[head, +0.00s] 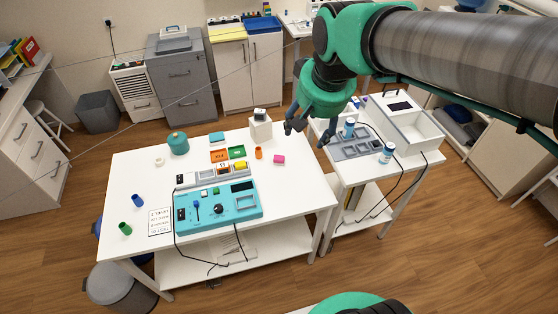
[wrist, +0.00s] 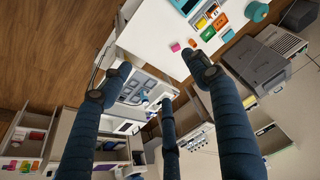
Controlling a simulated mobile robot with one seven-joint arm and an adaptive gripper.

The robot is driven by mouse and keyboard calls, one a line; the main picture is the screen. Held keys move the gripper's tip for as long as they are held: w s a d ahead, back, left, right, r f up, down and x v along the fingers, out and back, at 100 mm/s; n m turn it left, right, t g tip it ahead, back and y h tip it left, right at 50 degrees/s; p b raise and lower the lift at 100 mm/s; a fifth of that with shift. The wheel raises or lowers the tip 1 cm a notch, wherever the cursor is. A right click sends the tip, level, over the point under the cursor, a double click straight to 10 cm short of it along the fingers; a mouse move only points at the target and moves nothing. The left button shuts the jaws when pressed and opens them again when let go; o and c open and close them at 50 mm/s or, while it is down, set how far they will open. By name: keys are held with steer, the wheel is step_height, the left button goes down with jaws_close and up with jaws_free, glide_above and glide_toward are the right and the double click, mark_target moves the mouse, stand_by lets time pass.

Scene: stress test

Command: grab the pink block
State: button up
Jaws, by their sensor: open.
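The pink block (head: 279,159) lies on the white table (head: 300,190), near its right side. It also shows in the wrist view (wrist: 175,47), near the top centre on the table. My gripper (head: 306,134) is open and empty. It hangs over the area between the white table and the smaller right-hand table, to the right of the pink block in the head view and apart from it. In the wrist view its fingers (wrist: 155,85) are spread wide, and the pink block lies beyond them, close to the right fingertip. Nothing hides the block.
An orange cylinder (head: 258,153) stands left of the block, and a white box (head: 260,130) stands behind it. A teal panel (head: 218,205) fills the table's middle. The table front right of the panel is clear.

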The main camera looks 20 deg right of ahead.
steer(key=w+f+m+g, duration=0.1)
steer(key=w+f, duration=0.4)
steer(key=w, duration=0.6)
steer(key=m+g+p, duration=0.1)
steer(key=m+g, duration=0.2)
glide_above(279, 157)
step_height(279, 157, down, 29)
steer(key=shift+f, duration=0.2)
steer(key=shift+a, duration=0.1)
steer(key=shift+f+b, duration=0.35)
steer(key=shift+f, duration=3.95)
steer(key=shift+f+b, duration=0.4)
steer(key=shift+f, duration=2.2)
